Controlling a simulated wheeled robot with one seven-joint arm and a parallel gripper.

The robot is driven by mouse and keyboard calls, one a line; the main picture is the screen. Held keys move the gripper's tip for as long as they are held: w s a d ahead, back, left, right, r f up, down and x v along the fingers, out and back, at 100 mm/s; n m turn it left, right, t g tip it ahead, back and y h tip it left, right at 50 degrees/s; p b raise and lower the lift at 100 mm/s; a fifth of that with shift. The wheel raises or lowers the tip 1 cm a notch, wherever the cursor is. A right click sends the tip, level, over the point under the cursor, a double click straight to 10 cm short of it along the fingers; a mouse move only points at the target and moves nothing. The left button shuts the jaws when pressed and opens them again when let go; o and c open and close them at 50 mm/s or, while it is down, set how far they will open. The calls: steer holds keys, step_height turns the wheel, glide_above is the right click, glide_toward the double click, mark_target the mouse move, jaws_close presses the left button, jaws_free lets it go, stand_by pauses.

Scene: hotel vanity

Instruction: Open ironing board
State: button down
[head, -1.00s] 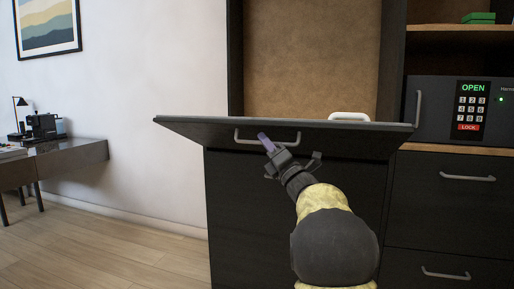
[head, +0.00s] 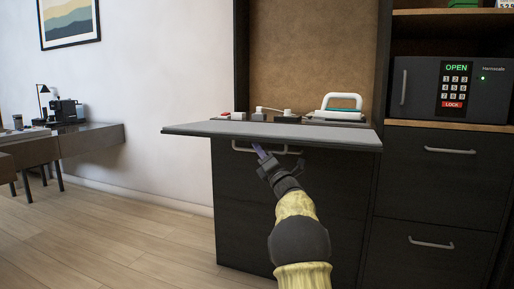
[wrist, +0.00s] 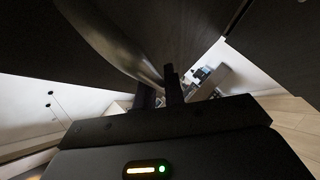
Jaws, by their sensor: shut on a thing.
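The ironing board (head: 270,130) is a grey-topped dark panel that folds out from the cabinet, and it now lies about level. Its metal handle (head: 240,149) hangs under the front edge. My gripper (head: 260,153) is at the middle of this handle, below the board, shut on it. In the wrist view the handle (wrist: 108,40) is a large curved bar running down to my gripper's fingers (wrist: 160,92). The exact contact between fingers and bar is dark and partly hidden.
A white and teal iron (head: 342,105) and small items stand behind the board. A safe (head: 420,90) and drawers (head: 430,190) are at the right. A desk with a coffee machine (head: 66,111) is at the left. The wooden floor (head: 150,220) at the left is clear.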

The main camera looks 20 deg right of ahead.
steer(key=shift+d, duration=0.35)
steer(key=shift+a, duration=0.15)
steer(key=c, duration=1.5)
jaws_free()
steer(key=shift+f, duration=0.1)
steer(key=shift+a, duration=0.15)
steer(key=shift+a+r, duration=0.2)
steer(key=shift+a, duration=0.1)
steer(key=shift+s+d+f, duration=0.1)
steer(key=shift+d, duration=0.1)
